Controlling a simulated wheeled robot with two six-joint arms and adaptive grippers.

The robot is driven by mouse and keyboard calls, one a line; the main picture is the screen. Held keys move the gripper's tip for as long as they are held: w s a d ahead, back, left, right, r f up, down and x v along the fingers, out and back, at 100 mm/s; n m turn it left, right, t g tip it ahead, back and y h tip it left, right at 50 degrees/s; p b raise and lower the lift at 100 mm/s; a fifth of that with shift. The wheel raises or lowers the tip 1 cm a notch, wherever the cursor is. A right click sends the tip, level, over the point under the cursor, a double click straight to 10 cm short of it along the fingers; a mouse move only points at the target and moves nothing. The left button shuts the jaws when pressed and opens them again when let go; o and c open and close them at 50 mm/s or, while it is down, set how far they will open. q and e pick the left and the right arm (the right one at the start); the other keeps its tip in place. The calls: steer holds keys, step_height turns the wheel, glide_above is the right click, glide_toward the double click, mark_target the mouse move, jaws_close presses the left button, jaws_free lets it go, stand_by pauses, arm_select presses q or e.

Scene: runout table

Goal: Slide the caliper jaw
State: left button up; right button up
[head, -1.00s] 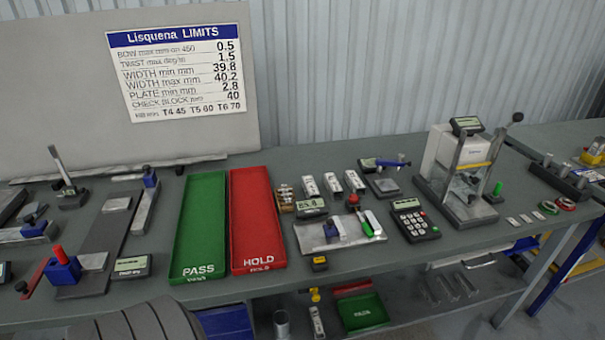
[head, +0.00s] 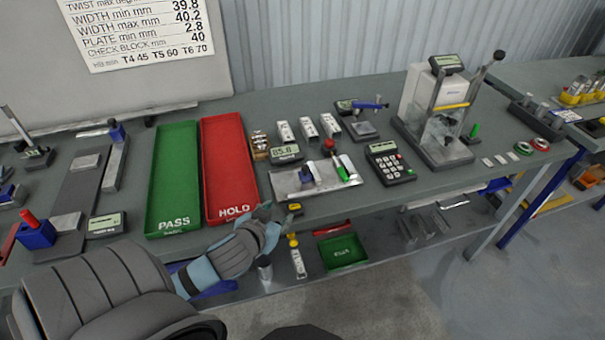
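A light metal plate fixture (head: 290,189) lies near the table's front edge. A blue block (head: 307,174), a red knob (head: 328,144) and a green-handled piece (head: 342,173) stand on or by it. A small display (head: 285,152) behind it seems to read 85.8. I cannot tell for sure which part is the caliper jaw. My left gripper (head: 273,218) is at the front edge, just left of and in front of the plate. Its fingers look apart, with nothing visible between them. My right gripper is out of view.
The green PASS tray (head: 173,180) and red HOLD tray (head: 223,165) lie left of the plate. A small yellow-black item (head: 294,208) is close to my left gripper. A keypad (head: 390,162) and a press-like stand (head: 437,110) are to the right. A lower shelf holds a green bin (head: 342,252).

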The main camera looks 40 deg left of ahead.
mark_target(304, 168)
arm_select(q)
steer(key=w+a+r+t, duration=0.2)
steer(key=w+r, duration=0.2)
steer(key=w, duration=0.1)
steer(key=shift+n, duration=0.3)
steer(key=b+x, duration=0.1)
steer(key=x, duration=0.6)
steer(key=b+x, duration=0.1)
steer(key=x, duration=0.5)
steer(key=shift+w+r+b, duration=0.1)
steer(key=shift+w+b, duration=0.25)
steer(key=shift+w, duration=0.15)
steer(key=shift+t, duration=0.3)
steer(key=shift+s+r, duration=0.1)
jaws_close()
